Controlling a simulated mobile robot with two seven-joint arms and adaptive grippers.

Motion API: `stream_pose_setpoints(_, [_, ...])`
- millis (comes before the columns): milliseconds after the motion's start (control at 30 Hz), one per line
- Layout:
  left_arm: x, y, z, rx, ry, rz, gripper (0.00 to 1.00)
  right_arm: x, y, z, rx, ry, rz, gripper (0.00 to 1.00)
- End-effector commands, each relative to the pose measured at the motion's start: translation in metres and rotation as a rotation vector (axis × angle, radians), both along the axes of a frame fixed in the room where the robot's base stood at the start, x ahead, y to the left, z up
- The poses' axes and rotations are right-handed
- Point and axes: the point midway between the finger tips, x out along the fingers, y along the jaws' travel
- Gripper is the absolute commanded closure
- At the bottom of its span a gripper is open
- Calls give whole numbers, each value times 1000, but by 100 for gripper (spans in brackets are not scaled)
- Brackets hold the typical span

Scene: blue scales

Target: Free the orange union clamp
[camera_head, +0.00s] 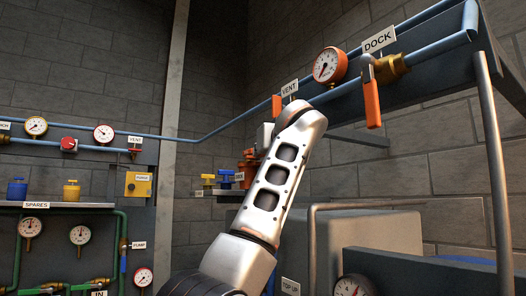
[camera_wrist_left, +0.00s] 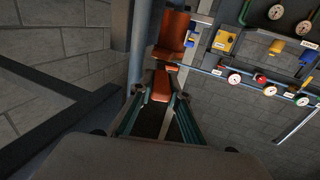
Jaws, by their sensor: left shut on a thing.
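In the left wrist view, my left gripper (camera_wrist_left: 160,95) is shut on an orange piece (camera_wrist_left: 161,86), which looks like part of the union clamp. A larger orange part (camera_wrist_left: 174,32) stands just beyond the fingertips, beside a blue-grey pipe (camera_wrist_left: 139,45). In the head view, my left arm rises through the middle and hides most of the gripper and what it holds. Some orange (camera_head: 248,167) shows just left of the arm, too small and covered to make out. My right gripper is in neither view.
An orange lever (camera_head: 371,100) hangs by the DOCK sign, and another orange handle (camera_head: 277,107) is by the VENT sign. A gauge (camera_head: 329,66) sits between them. A grey box (camera_head: 370,235) and a pipe frame stand right of my arm. A gauge panel is at left.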

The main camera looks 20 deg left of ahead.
Motion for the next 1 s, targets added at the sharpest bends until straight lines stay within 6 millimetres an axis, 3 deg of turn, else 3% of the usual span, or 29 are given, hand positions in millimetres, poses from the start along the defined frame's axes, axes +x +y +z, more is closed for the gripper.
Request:
stream_pose_setpoints(467, [0, 0, 2, 0, -5, 0, 100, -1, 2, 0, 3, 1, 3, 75])
stream_pose_setpoints(500, [0, 0, 2, -1, -6, 0, 76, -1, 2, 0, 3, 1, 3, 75])
stream_pose_setpoints(533, [0, 0, 2, -1, -4, 0, 68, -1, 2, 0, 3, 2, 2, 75])
stream_pose_setpoints(1000, [1, 0, 0, 0, -1, 1, 67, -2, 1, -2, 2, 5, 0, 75])
